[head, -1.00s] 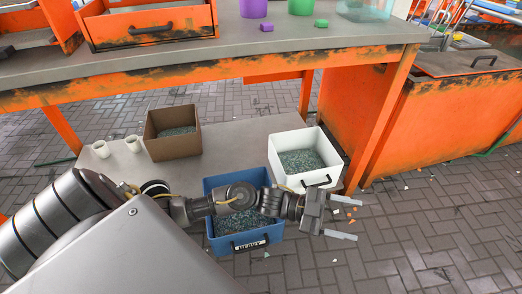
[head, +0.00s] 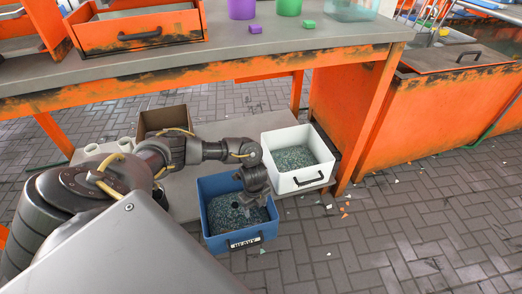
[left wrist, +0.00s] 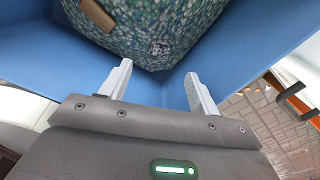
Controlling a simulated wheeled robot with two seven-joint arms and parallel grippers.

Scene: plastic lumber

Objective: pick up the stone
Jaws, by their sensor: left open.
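My left gripper (head: 258,196) is over the blue box (head: 211,224) and points down into it. In the left wrist view the two fingers (left wrist: 158,72) are apart with nothing between them. The blue box (left wrist: 265,40) is filled with blue-green granules (left wrist: 185,22). A small grey, speckled lump (left wrist: 158,47), possibly the stone, lies on the granules near the box corner, just beyond the fingertips. A brown block (left wrist: 97,14) lies farther left. In the head view the arm partly hides the box's contents. My right gripper is not in view.
A white box (head: 318,176) with similar granules stands right of the blue box. A brown box (head: 166,118) and white cups (head: 92,149) are partly behind my left arm. An orange-edged table (head: 190,80) stands above. Paved floor at right is mostly free.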

